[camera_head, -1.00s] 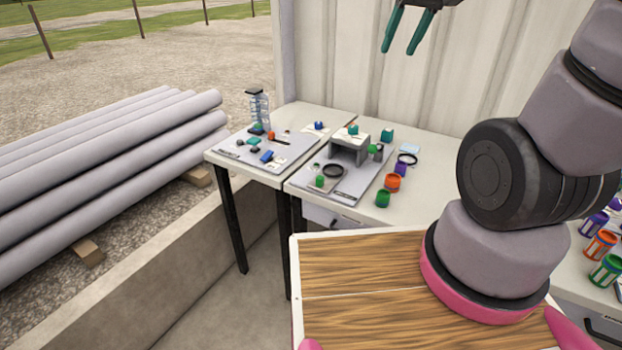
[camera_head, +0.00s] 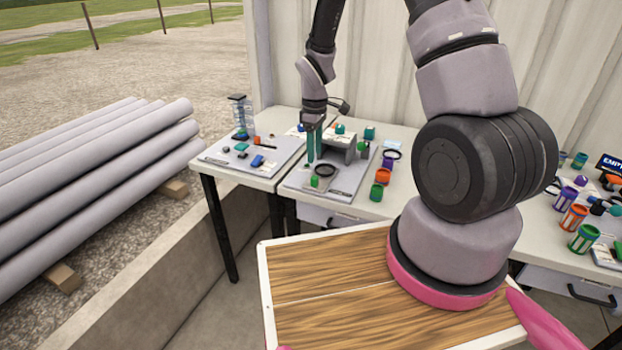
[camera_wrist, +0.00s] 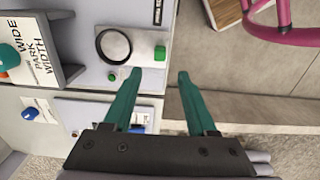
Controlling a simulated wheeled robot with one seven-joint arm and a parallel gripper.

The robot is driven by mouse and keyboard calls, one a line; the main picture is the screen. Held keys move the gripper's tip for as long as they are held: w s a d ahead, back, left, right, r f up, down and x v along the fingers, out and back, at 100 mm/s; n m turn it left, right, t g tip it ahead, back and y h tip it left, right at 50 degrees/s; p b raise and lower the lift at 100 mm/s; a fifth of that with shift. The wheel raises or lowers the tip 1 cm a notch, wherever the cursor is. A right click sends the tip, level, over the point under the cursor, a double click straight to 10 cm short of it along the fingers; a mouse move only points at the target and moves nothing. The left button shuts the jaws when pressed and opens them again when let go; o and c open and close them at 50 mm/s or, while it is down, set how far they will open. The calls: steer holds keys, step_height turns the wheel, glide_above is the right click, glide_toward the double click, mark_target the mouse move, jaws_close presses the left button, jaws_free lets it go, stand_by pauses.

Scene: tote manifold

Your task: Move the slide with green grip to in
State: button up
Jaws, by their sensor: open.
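A green grip (camera_head: 314,182) stands on a pale plate at the front of the right-hand grey board, beside a dark ring. In the wrist view, a green block (camera_wrist: 160,53) at the plate's edge appears to be this grip. A smaller green knob (camera_wrist: 112,76) lies below the ring there, and I cannot tell what it belongs to. My gripper (camera_head: 314,158) points down over the board's left side. In the wrist view my gripper (camera_wrist: 160,74) is open and empty, its teal fingers apart and the green block ahead of the tips. No contact is visible.
The dark ring (camera_head: 325,170) lies beside the grip. A grey arch (camera_head: 346,144) stands behind it. Green and orange cups (camera_head: 376,191) (camera_head: 383,175) stand right of the board. A left board (camera_head: 228,162) holds several small parts. The table's front edge is close.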

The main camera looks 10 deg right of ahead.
mark_target(315, 177)
step_height(315, 177, down, 10)
steer(key=shift+f, duration=0.1)
stand_by(0.4)
jaws_close()
stand_by(1.2)
